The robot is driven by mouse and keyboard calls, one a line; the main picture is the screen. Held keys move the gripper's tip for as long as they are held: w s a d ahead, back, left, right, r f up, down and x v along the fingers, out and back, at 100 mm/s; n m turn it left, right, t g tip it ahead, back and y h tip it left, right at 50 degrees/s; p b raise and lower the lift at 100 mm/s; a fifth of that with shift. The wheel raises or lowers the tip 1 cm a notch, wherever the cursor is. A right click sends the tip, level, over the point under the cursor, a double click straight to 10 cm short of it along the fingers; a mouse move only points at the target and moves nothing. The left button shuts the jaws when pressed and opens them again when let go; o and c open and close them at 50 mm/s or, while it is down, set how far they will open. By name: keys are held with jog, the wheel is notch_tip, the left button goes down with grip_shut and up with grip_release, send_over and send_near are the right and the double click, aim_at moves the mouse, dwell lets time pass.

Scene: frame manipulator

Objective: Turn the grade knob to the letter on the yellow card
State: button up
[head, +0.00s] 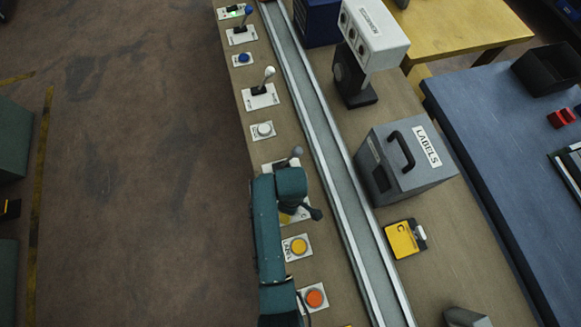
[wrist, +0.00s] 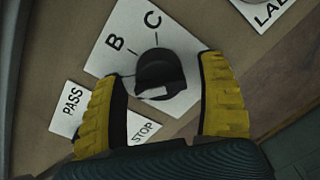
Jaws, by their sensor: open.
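The black grade knob (wrist: 160,78) sits on a white plate (wrist: 185,103) with the letters B and C and short tick marks above it. I cannot tell for sure which letter the knob points at. My gripper (wrist: 158,84) is open, with one yellow-padded finger on each side of the knob; contact is not clear. In the head view my gripper (head: 299,214) is over the panel, and my arm hides the knob. The yellow card (head: 404,239) lies right of the conveyor, with a small dark mark that looks like a C.
Along the panel are an amber button (head: 298,246), an orange button (head: 315,298), a white button (head: 264,129) and levers. A grey LABELS box (head: 405,180) stands across the conveyor (head: 330,150).

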jog(key=c, duration=1.2)
jog(key=shift+r+p, duration=0.1)
jog(key=shift+p, duration=0.2)
jog(key=m+p, duration=0.3)
jog(key=m, duration=0.1)
jog(key=shift+r, duration=0.1)
jog(key=m+p, duration=0.3)
jog(key=m, duration=0.2)
jog(key=shift+s, duration=0.1)
jog(key=m+p, duration=0.1)
jog(key=m, duration=0.4)
jog(key=shift+d+f+m+t+p, duration=0.1)
jog(key=shift+f+m+t+p, duration=0.1)
jog(key=shift+m+t+p, duration=0.15)
jog(key=m+p, duration=0.1)
jog(key=m, duration=0.4)
jog(key=shift+m, duration=0.25)
